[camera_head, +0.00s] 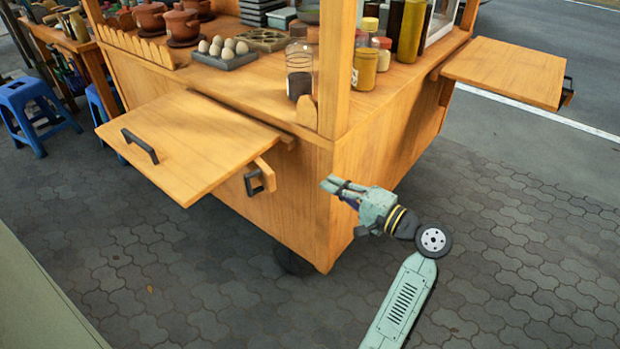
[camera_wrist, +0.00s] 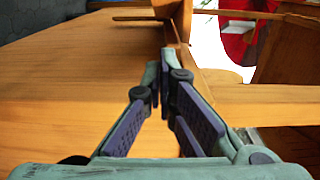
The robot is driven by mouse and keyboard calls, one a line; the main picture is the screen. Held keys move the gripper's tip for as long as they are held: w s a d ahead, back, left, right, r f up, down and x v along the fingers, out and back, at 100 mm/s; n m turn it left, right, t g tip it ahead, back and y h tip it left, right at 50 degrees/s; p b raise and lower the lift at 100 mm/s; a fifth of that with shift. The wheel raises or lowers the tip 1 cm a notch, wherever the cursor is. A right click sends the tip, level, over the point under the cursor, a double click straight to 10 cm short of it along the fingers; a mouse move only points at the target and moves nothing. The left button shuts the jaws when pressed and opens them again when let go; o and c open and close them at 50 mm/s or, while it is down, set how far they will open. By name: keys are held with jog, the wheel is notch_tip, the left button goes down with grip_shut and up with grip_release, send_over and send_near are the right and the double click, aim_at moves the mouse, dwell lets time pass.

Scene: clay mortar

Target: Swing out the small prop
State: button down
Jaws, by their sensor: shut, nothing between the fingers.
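The small wooden prop (camera_head: 264,172), with a black handle (camera_head: 254,182), shows under the right edge of the wooden side flap (camera_head: 190,135). It stands a little out from the cart's front panel; the flap hides its inner part. My gripper (camera_head: 332,184) is to the right of the prop, by the cart's front corner, shut and empty. A clear gap lies between gripper and prop. In the wrist view, the fingertips of my gripper (camera_wrist: 166,66) are together in front of wooden panels. I cannot tell the prop there.
The cart top (camera_head: 245,85) carries jars, a tray of eggs and clay pots. A wooden corner post (camera_head: 338,60) rises above my gripper. A second flap (camera_head: 505,70) sticks out at the right. Blue stools (camera_head: 35,105) stand at the left. The paving in front is clear.

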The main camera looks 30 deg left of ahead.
jog(key=s+a+p, duration=0.3)
jog(key=a, duration=0.8)
jog(key=shift+a, duration=0.1)
